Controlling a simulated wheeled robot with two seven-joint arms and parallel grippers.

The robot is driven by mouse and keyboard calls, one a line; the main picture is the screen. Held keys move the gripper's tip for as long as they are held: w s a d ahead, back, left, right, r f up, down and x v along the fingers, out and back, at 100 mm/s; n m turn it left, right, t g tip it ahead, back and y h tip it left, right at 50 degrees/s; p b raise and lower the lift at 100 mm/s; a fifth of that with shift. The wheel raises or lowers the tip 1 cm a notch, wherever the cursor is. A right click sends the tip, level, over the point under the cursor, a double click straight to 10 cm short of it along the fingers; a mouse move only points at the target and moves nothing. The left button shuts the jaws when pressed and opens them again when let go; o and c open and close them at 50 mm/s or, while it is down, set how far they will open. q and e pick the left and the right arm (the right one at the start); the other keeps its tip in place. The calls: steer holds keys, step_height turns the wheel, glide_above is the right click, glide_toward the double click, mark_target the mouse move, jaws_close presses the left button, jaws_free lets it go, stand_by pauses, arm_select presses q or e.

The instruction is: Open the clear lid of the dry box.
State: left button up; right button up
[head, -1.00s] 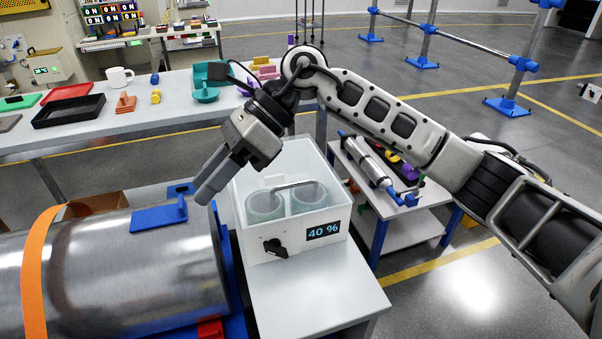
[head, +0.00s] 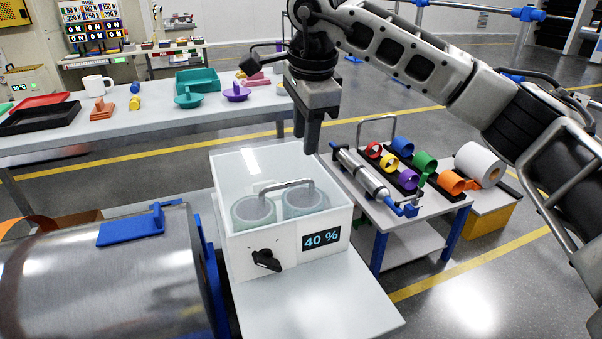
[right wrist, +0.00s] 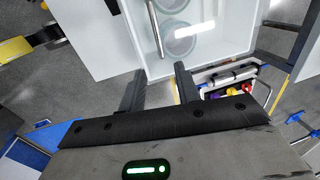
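The dry box (head: 235,258) is a white box on a light table, with a dark knob (head: 267,260) and a "40 %" display (head: 321,239) on its front. Its clear lid (head: 237,172) looks shut, with a metal bar handle (head: 287,185) across it. Two round containers show through the lid. My right gripper (head: 306,144) points down above the back right of the box, apart from the handle. In the right wrist view my right gripper (right wrist: 158,75) has its fingers spread and empty, with the handle (right wrist: 155,28) beyond them. My left gripper is not in view.
A large metal cylinder (head: 120,285) with a blue block (head: 130,228) lies left of the box. A cart (head: 400,232) with colored rings stands to the right. A long bench (head: 60,145) with trays and a mug (head: 97,85) is behind. Bare tabletop lies in front of the box.

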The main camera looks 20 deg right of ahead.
mark_target(301, 182)
steer(key=f, duration=0.3)
steer(key=w+f, duration=0.1)
steer(key=f, duration=0.5)
steer(key=shift+w, duration=0.4)
jaws_close()
